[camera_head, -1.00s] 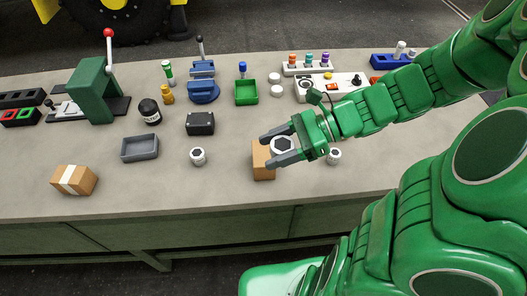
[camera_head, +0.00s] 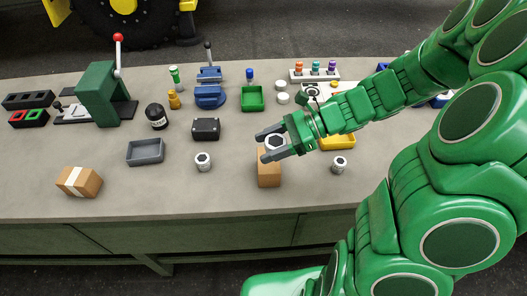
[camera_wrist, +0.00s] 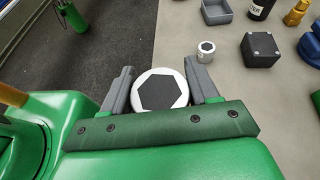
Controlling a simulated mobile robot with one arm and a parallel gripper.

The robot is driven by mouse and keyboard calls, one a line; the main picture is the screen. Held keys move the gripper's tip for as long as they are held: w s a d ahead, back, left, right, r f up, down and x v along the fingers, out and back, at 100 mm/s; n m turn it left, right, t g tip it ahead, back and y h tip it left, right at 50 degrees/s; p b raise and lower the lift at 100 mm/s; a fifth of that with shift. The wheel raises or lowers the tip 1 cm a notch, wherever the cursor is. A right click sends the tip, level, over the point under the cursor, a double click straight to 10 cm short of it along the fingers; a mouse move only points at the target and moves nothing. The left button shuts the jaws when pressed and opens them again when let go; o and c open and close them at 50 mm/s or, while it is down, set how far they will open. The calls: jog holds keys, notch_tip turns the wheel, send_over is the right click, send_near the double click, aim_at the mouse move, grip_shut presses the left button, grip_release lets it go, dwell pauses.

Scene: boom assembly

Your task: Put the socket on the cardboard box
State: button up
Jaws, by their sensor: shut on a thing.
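My gripper (camera_head: 261,146) is shut on a socket (camera_head: 276,142), a white ring with a dark hexagonal face. In the wrist view the held socket (camera_wrist: 160,91) sits between the two grey fingers. In the head view a plain brown cardboard box (camera_head: 269,174) stands directly below the gripper, its top partly hidden by the fingers. I cannot tell whether the socket touches it. Another cardboard box (camera_head: 79,181), with white tape, lies at the front left of the table. Two similar sockets stand on the table, one left of the gripper (camera_head: 203,161) and one right (camera_head: 339,165).
A grey tray (camera_head: 146,152) and a black box (camera_head: 206,128) stand left of the gripper. A yellow bin (camera_head: 338,143) is partly hidden by my arm. A green press (camera_head: 97,95) stands at the back left. The table front between the boxes is clear.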

jog(key=shift+w+a+f, duration=0.2)
jog(key=shift+w+f, duration=0.55)
jog(key=shift+f, duration=0.2)
jog(key=shift+w+a+f, duration=0.15)
jog(key=shift+w+f, duration=0.55)
jog(key=shift+f, duration=0.2)
jog(key=shift+w+a+f, duration=0.2)
jog(key=shift+w+f, duration=0.55)
jog(key=shift+f, duration=0.2)
jog(key=shift+w+f, duration=0.1)
jog(key=shift+f, duration=1.5)
jog(key=shift+f, duration=0.1)
jog(key=o, duration=1.2)
